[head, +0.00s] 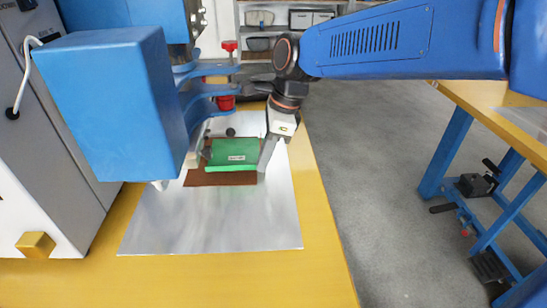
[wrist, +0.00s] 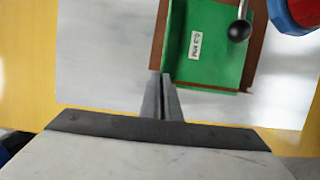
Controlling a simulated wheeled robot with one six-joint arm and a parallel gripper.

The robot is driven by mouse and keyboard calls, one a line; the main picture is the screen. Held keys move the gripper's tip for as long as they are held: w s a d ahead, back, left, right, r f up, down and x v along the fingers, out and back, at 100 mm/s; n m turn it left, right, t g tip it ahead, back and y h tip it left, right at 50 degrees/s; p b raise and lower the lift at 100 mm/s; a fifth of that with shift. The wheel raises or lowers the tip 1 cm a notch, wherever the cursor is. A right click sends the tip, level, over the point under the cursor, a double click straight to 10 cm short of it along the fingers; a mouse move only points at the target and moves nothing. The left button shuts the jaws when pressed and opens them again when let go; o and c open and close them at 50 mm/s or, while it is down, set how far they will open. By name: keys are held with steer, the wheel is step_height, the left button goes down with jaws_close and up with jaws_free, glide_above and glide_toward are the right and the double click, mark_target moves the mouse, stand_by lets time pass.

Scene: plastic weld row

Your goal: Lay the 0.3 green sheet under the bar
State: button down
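The green sheet (head: 232,148) with a small white label lies over a brown mat (head: 207,179) beneath the blue machine head. In the wrist view the sheet (wrist: 212,55) fills the upper middle, its label reading about 0.3. My gripper (head: 265,172) is at the sheet's right edge in the head view. In the wrist view its fingers (wrist: 161,78) are close together at the sheet's edge and look shut on it; the contact itself is hard to see. A pale bar (head: 197,149) stands at the sheet's left side, partly hidden by the blue machine.
The blue machine head (head: 115,100) overhangs the left. A black ball knob (wrist: 239,31) on a metal rod stands over the sheet in the wrist view. A bare metal plate (head: 215,222) covers the yellow table (head: 320,270) in front. A grey cabinet (head: 45,140) is at left.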

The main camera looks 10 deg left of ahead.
mark_target(247, 166)
steer(key=shift+s+a+f, duration=0.1)
steer(key=shift+s+a, duration=0.15)
steer(key=shift+a, duration=0.8)
steer(key=shift+s+a, duration=0.25)
steer(key=shift+a, duration=0.75)
steer(key=shift+f, duration=1.05)
steer(key=shift+f, duration=0.15)
steer(key=c, duration=1.9)
jaws_free()
steer(key=shift+r, duration=1.65)
steer(key=shift+w+d+r, duration=0.2)
steer(key=shift+w+d, duration=0.1)
steer(key=shift+d, duration=1)
steer(key=shift+w+d+r, duration=0.15)
steer(key=shift+w+d, duration=0.2)
steer(key=shift+d, duration=0.9)
steer(key=shift+w+d+r, duration=0.2)
steer(key=shift+w+d, duration=0.1)
steer(key=shift+d, duration=1)
